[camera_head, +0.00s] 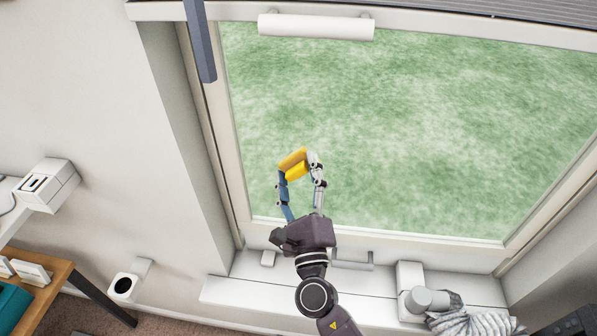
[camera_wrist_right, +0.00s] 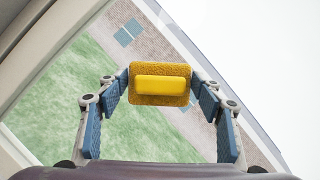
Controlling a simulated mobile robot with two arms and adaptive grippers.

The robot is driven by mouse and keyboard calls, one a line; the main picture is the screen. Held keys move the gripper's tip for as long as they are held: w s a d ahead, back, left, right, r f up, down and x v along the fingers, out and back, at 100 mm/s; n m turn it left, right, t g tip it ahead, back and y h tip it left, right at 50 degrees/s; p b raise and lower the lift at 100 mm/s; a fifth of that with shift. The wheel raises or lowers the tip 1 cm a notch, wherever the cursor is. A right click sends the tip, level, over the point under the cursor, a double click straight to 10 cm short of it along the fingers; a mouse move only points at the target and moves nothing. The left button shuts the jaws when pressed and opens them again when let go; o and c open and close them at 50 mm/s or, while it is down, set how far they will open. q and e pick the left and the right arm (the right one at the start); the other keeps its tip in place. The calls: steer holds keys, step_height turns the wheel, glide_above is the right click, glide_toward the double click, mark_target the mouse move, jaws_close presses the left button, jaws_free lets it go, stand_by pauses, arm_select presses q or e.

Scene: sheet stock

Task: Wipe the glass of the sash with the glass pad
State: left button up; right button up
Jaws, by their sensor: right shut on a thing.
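The glass pad (camera_head: 292,161) is a yellow block with a raised grip on its back. My right gripper (camera_head: 300,170) is shut on it, one finger on each side, and holds it in front of the lower left part of the glass. In the right wrist view the glass pad (camera_wrist_right: 160,98) sits between the blue finger pads of the gripper (camera_wrist_right: 160,84). The sash (camera_head: 232,150) has a pale frame around a large pane of glass (camera_head: 420,120), with green ground behind it. I cannot tell whether the pad touches the glass. My left gripper is not in view.
A white bar handle (camera_head: 316,26) is on the top of the sash, and another handle (camera_head: 352,262) is at the bottom. On the sill (camera_head: 235,290) lies a grey ribbed hose (camera_head: 465,318). A wooden table (camera_head: 50,280) stands at the left. The glass right of my gripper is clear.

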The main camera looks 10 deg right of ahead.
steer(key=shift+d+r+p, duration=0.1)
steer(key=shift+r+p, duration=2.6)
steer(key=shift+r, duration=0.1)
steer(key=shift+f, duration=0.1)
steer(key=shift+s+d, duration=0.25)
steer(key=shift+d, duration=0.6)
steer(key=shift+s+d, duration=0.25)
steer(key=shift+d, duration=0.55)
steer(key=shift+s+d, duration=0.25)
steer(key=shift+d, duration=0.6)
steer(key=shift+s+d, duration=0.25)
steer(key=shift+d, duration=0.6)
steer(key=shift+s+d, duration=0.25)
steer(key=shift+d, duration=0.6)
steer(key=shift+s+d+f, duration=0.1)
steer(key=shift+s+d, duration=0.1)
steer(key=shift+d, duration=0.55)
steer(key=shift+s+d+r, duration=0.1)
steer(key=shift+s+d, duration=0.1)
steer(key=shift+d, duration=0.5)
steer(key=shift+s+d+f, duration=0.1)
steer(key=shift+s+d, duration=0.1)
steer(key=shift+d, duration=0.55)
steer(key=shift+s+d+b, duration=0.2)
steer(key=shift+d, duration=0.55)
steer(key=shift+s+d+b, duration=0.2)
steer(key=shift+s+d, duration=0.05)
steer(key=shift+d, duration=0.45)
steer(key=shift+s+d+b, duration=0.2)
steer(key=shift+d, duration=0.55)
